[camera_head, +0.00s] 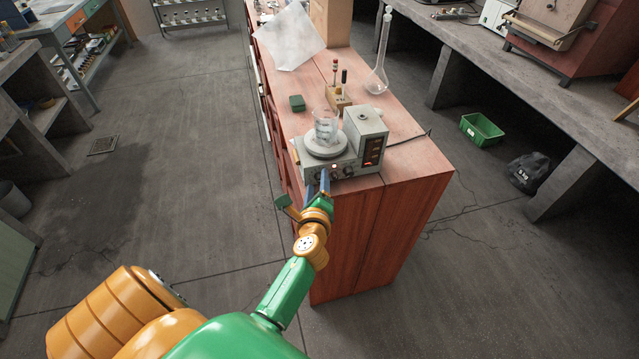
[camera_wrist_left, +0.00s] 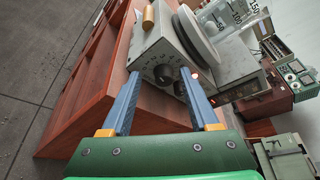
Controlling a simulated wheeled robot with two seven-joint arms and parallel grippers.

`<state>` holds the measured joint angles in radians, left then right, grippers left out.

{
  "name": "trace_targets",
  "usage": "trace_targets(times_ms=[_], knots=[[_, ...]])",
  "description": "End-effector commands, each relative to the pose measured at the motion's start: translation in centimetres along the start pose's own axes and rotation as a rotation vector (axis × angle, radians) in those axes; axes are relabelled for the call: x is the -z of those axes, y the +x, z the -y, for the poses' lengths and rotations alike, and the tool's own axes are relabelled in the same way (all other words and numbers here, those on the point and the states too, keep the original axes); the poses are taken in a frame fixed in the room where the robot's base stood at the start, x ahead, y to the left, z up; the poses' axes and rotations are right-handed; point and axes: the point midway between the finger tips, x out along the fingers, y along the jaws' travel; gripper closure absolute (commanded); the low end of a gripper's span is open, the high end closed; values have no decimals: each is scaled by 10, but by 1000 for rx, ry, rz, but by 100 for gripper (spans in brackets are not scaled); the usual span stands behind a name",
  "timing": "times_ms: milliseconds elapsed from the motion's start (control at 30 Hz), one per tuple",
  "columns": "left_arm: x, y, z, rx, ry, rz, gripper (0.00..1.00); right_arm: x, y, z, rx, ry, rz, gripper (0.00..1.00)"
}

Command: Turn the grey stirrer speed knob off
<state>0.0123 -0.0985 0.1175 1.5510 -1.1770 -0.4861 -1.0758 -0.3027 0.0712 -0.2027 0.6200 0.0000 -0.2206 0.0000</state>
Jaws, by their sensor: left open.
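The grey stirrer (camera_head: 340,168) stands at the near end of the wooden bench, with a glass beaker (camera_head: 326,124) on its round plate (camera_head: 325,147). The beaker also shows at the top of the left wrist view (camera_wrist_left: 222,14). In that view two dark round knobs, one (camera_wrist_left: 162,74) on the left and one (camera_wrist_left: 180,88) on the right, sit on the stirrer's front face (camera_wrist_left: 152,60). I cannot tell which sets the speed. My left gripper (camera_head: 318,183) is open in front of this face. Its fingers (camera_wrist_left: 158,73) appear either side of the left knob; contact is unclear.
A small light (camera_wrist_left: 195,75) glows beside the knobs. A flask (camera_head: 377,78), a green box (camera_head: 297,103) and a small wooden stand (camera_head: 338,98) are farther back on the bench. A green crate (camera_head: 482,130) and dark bag (camera_head: 528,172) lie on the floor at right.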

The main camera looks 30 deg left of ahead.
Motion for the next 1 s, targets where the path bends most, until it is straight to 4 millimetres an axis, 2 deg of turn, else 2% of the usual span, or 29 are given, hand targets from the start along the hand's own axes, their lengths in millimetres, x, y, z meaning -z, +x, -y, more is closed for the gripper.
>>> trace_targets(times_ms=[267, 500, 767, 1000], knots=[[0, 6, 0, -1, -2, -1, 39, 0, 0, -5, -7, -2, 0, 50], [0, 5, 0, -1, -2, -1, 100, 0, 0, -7, -11, -1, 0, 50], [1, 6, -2, 3, -12, 0, 100, 0, 3, -7, -11, 0, -1, 50], [3, 6, -5, 41, -100, -1, 100, -1, 20, -7, -11, 0, -2, 50]])
